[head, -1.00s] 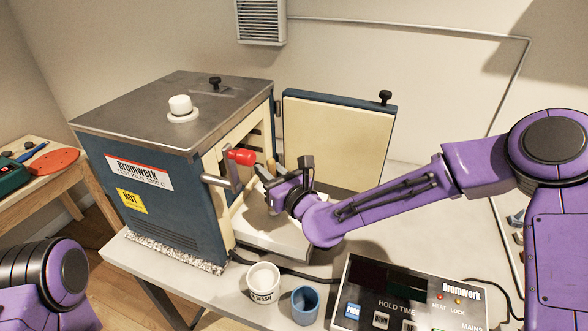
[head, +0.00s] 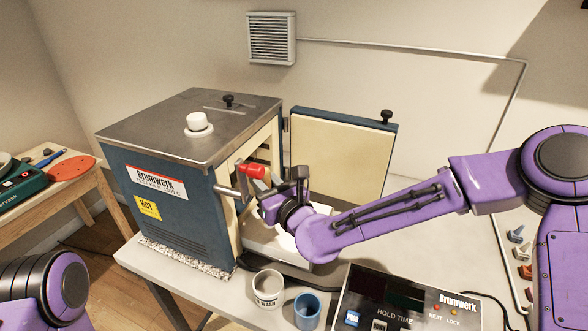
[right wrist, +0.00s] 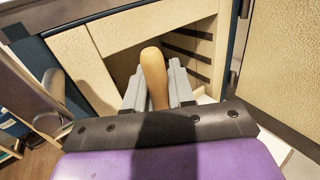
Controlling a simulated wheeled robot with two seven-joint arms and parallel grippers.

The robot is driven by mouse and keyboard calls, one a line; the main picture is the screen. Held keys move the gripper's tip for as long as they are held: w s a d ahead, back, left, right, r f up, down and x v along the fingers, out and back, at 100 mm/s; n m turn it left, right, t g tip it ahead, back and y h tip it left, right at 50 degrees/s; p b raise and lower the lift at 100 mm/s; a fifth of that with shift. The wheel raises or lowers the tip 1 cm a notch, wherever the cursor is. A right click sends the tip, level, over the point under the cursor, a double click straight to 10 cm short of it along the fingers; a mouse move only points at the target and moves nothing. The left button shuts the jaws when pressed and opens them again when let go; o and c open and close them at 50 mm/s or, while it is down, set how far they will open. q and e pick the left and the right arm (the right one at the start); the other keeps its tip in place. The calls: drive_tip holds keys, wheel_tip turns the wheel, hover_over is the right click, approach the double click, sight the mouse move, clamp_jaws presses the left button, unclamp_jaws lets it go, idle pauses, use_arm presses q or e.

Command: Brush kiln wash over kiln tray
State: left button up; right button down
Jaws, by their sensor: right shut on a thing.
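My right gripper (head: 264,200) is at the open front of the blue kiln. In the right wrist view it is shut on a rounded wooden handle (right wrist: 153,75), which looks like the brush. The brush's bristles are hidden. The pale kiln tray (head: 262,243) lies low in front of the kiln opening, below my right gripper and partly covered by my arm. Whether the bristles touch it cannot be seen. The white kiln wash cup (head: 268,289) stands upright on the table in front. My left gripper is out of view.
The kiln (head: 180,205) stands at left, its door (head: 342,155) swung open to the right. A blue cup (head: 307,310) and a control box (head: 408,300) stand at the front. The table right of the tray is mostly clear.

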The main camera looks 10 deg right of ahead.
sight(268, 174)
wheel_tip(268, 174, up, 2)
drive_tip(key=shift+s+r+p, duration=0.1)
drive_tip(key=shift+r+p, duration=0.05)
drive_tip(key=shift+p, duration=0.35)
drive_tip(key=shift+a+r+p, duration=0.1)
drive_tip(key=shift+r+p, duration=0.25)
drive_tip(key=shift+r, duration=0.15)
